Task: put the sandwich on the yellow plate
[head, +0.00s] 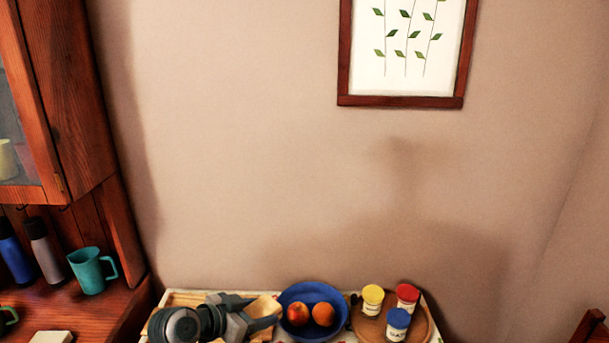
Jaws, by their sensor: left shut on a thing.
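My left gripper (262,320) is low in the head view, over the left part of the counter by the wall. It is shut on a pale tan piece that looks like the sandwich (264,305), just left of the blue bowl. The gripper and arm hide part of this piece. I cannot tell if it touches the surface below. No yellow plate shows in this view. My right gripper is not in view.
A blue bowl (312,291) holds two fruits. A round wooden tray (422,322) at its right bears jars with yellow (373,295), red (407,294) and blue (398,318) lids. A teal mug (90,270) and two bottles stand on the wooden cupboard at left.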

